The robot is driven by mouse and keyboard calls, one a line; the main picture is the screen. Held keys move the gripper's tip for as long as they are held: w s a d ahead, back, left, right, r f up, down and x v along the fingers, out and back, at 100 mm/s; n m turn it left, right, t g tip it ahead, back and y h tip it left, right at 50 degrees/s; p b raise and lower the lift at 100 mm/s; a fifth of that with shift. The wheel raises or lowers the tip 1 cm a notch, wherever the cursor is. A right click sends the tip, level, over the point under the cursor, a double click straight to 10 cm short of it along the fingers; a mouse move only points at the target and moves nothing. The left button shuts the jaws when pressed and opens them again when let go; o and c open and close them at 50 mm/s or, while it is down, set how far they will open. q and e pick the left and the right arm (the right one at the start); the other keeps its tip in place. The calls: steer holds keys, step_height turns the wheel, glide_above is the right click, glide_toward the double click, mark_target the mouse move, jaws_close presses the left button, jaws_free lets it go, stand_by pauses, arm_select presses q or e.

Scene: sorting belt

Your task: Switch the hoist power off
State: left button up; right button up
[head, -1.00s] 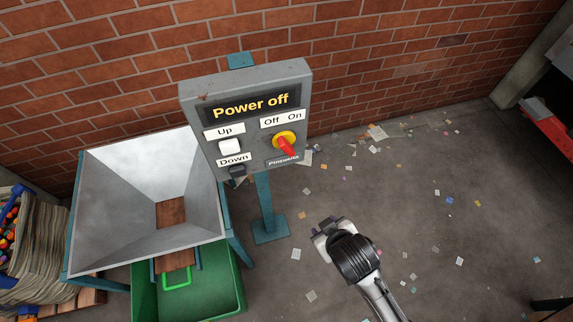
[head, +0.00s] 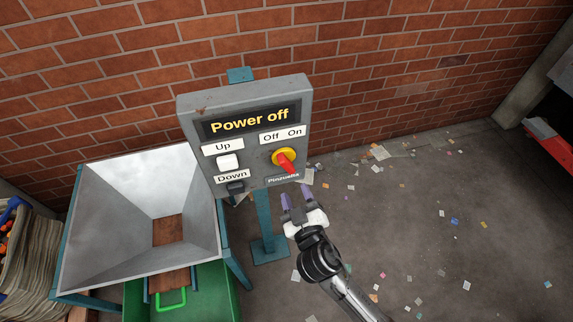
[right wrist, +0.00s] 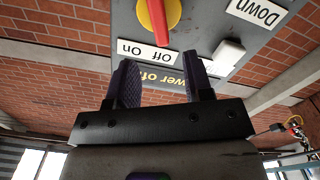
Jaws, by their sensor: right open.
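A grey control box (head: 196,125) stands on a blue post in front of the brick wall. Its display (head: 249,121) reads "Power off". A yellow rotary switch with a red handle (head: 287,163) sits below the "Off" and "On" labels; the handle slants down to the right in the head view. It also shows upside down at the top of the right wrist view (right wrist: 158,20). My right gripper (head: 294,193) is open and empty, just below the switch and apart from it. Its two dark fingers (right wrist: 158,68) point at the box. My left gripper is not in view.
A metal hopper (head: 95,220) stands over a green bin (head: 215,295) at left. The floor at right is open, with scattered paper scraps.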

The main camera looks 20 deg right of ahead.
mark_target(287, 168)
steer(key=w, duration=0.8)
steer(key=shift+d+p, duration=0.3)
steer(key=shift+d, duration=0.1)
steer(key=shift+w, duration=0.7)
steer(key=shift+c, duration=0.3)
